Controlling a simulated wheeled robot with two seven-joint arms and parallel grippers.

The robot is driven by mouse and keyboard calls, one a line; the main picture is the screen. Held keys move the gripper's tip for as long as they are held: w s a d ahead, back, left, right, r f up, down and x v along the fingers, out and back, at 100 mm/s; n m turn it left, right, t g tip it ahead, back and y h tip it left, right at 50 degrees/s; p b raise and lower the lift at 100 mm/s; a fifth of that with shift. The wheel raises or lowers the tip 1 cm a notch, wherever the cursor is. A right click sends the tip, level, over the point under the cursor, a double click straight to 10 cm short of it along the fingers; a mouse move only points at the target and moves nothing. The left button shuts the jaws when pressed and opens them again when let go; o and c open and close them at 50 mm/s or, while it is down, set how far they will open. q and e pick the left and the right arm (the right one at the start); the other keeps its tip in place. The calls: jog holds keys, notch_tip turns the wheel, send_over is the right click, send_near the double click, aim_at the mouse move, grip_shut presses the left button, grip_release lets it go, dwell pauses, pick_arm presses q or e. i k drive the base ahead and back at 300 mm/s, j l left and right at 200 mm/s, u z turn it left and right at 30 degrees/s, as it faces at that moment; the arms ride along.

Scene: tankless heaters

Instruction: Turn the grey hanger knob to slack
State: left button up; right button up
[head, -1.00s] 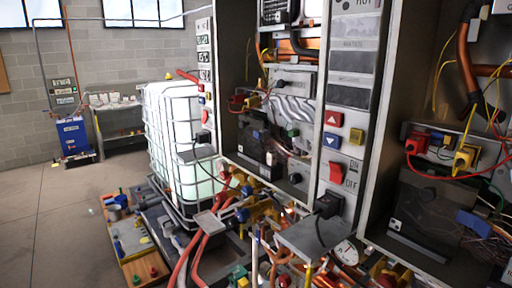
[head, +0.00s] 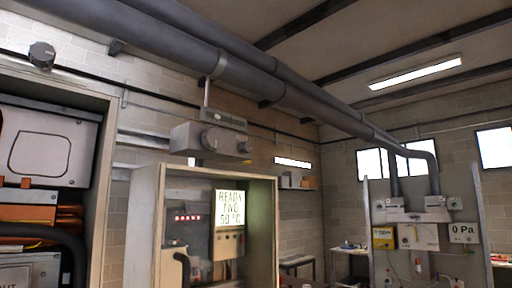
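A grey box (head: 200,138) hangs below the large grey overhead pipe (head: 180,45), on a strap and rod (head: 207,95). A round grey knob (head: 211,139) is on its front and a smaller one (head: 243,147) is at its right end. Another dark grey round knob (head: 42,55) is at the upper left, by a rail. I cannot tell for sure which is the hanger knob, and no slack marking is readable. Neither gripper is in view.
An open cabinet (head: 150,225) below the box has a lit panel (head: 229,208) reading READY and 50 °C. Another open cabinet (head: 110,150) fills the left. A panel frame (head: 483,225) at the right carries a 0 Pa display (head: 463,232).

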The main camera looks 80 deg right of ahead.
aim_at(245, 147)
jog(key=l+z, duration=0.15)
jog(key=z, duration=2.1)
jog(key=k+l+z, duration=0.15)
